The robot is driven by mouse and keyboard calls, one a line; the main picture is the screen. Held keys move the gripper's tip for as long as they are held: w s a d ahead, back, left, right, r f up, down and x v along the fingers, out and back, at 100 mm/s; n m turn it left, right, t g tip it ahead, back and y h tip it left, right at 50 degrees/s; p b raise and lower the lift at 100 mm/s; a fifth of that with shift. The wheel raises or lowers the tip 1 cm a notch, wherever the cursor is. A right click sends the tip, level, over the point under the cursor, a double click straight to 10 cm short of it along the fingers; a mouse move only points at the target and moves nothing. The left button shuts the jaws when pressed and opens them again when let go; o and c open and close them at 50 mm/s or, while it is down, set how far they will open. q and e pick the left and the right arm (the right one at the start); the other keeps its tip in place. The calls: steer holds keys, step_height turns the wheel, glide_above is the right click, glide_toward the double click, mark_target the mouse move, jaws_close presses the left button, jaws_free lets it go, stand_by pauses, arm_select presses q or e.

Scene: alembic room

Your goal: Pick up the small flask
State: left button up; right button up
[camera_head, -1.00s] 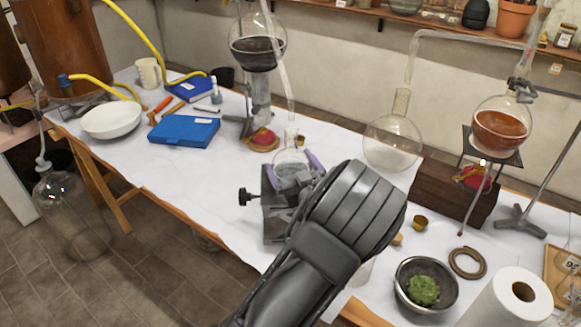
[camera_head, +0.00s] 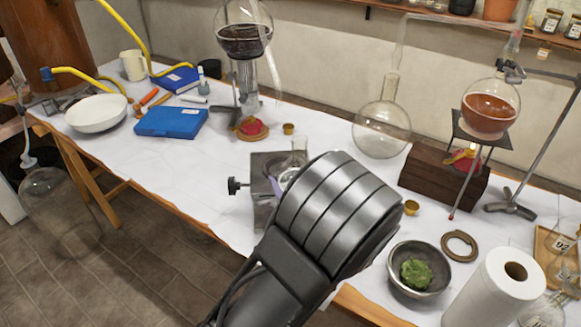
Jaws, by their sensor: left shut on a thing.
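The small flask (camera_head: 299,153) is clear glass; its neck shows above my left gripper and most of its body is hidden. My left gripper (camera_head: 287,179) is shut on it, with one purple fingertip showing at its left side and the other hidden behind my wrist. The flask and gripper are over the right part of a grey lab jack (camera_head: 264,164) with a black knob. I cannot tell how far the flask's base is from the jack's top. My right gripper is not in view.
A large round flask (camera_head: 381,130) stands behind to the right, by a wooden block (camera_head: 425,180) and a stand with a brown-filled flask (camera_head: 490,107). A metal bowl (camera_head: 447,277) and paper roll (camera_head: 480,300) are at front right.

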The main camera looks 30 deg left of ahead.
arm_select(q)
steer(key=v, duration=0.6)
steer(key=shift+s+d+b, duration=0.2)
steer(key=shift+d+b, duration=0.15)
stand_by(0.6)
